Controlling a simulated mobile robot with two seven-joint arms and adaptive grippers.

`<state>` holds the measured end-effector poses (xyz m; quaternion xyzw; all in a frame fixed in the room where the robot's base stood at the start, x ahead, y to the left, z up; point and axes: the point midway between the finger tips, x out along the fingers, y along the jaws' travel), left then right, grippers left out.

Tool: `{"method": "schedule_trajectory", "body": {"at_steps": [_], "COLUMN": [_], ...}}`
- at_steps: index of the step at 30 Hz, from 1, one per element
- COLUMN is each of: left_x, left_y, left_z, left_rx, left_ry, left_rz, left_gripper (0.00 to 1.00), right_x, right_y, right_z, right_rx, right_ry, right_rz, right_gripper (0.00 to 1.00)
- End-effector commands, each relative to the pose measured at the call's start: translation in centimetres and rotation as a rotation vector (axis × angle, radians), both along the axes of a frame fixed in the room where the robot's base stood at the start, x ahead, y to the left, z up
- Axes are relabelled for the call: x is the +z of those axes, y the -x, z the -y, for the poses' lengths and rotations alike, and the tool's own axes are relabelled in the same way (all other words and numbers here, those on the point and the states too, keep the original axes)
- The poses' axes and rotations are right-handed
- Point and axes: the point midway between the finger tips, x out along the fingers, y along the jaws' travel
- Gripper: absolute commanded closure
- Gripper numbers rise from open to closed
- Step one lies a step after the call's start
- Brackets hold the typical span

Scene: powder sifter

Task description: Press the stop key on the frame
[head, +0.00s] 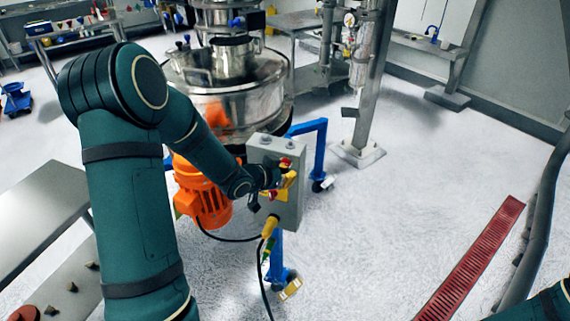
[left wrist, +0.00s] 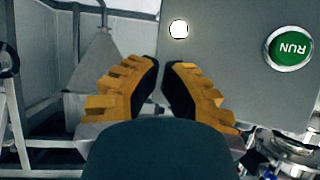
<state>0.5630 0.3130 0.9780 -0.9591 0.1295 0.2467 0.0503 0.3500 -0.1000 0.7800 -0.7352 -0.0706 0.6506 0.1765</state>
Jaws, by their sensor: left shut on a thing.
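A grey control box (head: 287,212) stands upright on the blue frame (head: 321,150). A small red part (head: 286,162) shows on its face in the head view, beside my left gripper; I cannot tell if it is the stop key. My left gripper (head: 287,181) is at the box's face, its yellow fingers close to it. In the left wrist view its fingers (left wrist: 164,80) angle toward each other in front of the grey face. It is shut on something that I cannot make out. A green RUN button (left wrist: 288,47) and a white round spot (left wrist: 179,29) show on the face.
An orange motor (head: 205,195) and the steel sifter (head: 225,95) stand left of and behind the box. A cable (head: 262,270) hangs below the box. A grey post (head: 365,90) stands behind.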

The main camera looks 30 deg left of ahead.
Motion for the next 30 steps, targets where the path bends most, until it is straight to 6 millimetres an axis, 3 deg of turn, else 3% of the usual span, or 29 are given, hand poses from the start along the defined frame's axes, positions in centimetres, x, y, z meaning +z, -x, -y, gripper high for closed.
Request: {"method": "schedule_trajectory", "body": {"at_steps": [30], "left_x": [0.01], "left_y": [-0.87], "left_z": [-0.18], "left_rx": [0.001], "left_ry": [0.0], "left_rz": [0.0], "left_gripper": [1.0], "right_x": [0.06], "right_y": [0.0], "right_z": [0.0], "right_rx": [0.0], "right_ry": [0.0], "right_rz": [0.0], "right_gripper": [0.43]}}
